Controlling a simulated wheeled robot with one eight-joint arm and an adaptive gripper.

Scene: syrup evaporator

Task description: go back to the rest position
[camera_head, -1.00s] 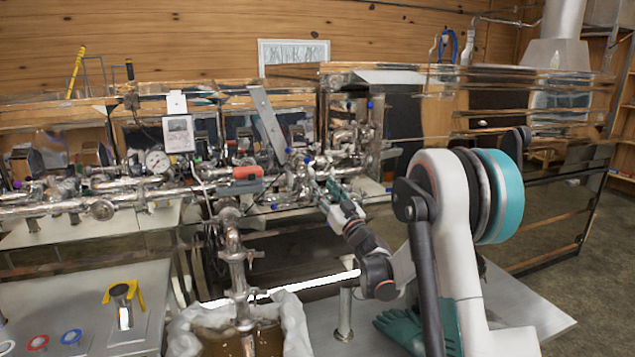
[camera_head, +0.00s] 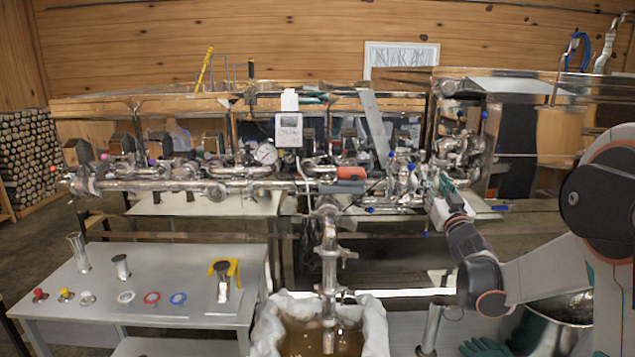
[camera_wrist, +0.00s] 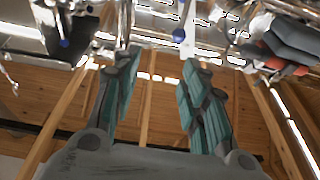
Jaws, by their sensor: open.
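My gripper (camera_wrist: 155,75) is open in the wrist view, with its two teal-padded fingers wide apart and nothing between them. In the head view my gripper (camera_head: 442,190) is at the right end of the pipework, close to the valves with blue knobs. The head view does not show clearly whether it touches them. My arm (camera_head: 530,270) reaches in from the right edge.
The metal pipework (camera_head: 230,184) runs across the evaporator front. A grey table (camera_head: 130,282) at left holds caps, rings and cups. A lined bucket (camera_head: 375,325) of brown liquid stands below the pipe. Green gloves (camera_head: 485,347) lie at the lower right.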

